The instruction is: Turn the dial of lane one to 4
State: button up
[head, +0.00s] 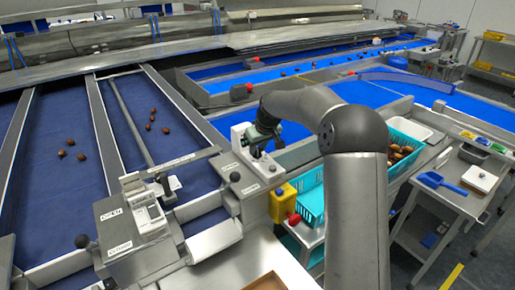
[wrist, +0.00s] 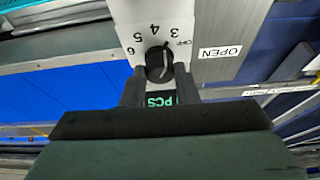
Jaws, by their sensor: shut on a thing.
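The dial (wrist: 157,63) is a black round knob with a pale line, on a white plate (wrist: 128,28) marked OFF, 3, 4, 5 and 6. The pale line runs roughly up and down on the knob's right side; I cannot tell exactly which mark it points to. My gripper (wrist: 160,82) is shut on the dial, a dark finger on each side of its lower part. In the head view my gripper (head: 258,148) is at the white plate on the grey box beside the blue lane, and it hides the dial there.
A plate labelled OPEN (wrist: 219,52) is right of the dial. A black knob (head: 235,176) and a yellow box with a red knob (head: 283,200) stand nearby. A teal crate (head: 311,207) is to the right. Blue lanes (head: 60,190) with several dates lie left.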

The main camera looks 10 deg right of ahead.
jog(key=n, duration=0.2)
jog(key=n+g+y, duration=0.1)
jog(key=n, duration=0.1)
jog(key=shift+d+n+y, duration=0.15)
jog(key=shift+n+y, duration=0.15)
jog(key=shift+n, duration=0.1)
dwell(0.4)
jog(key=o, duration=1)
jog(key=b+v, duration=0.2)
jog(key=v, duration=1.5)
jog(key=shift+w+r, duration=0.15)
jog(key=shift+r, duration=0.1)
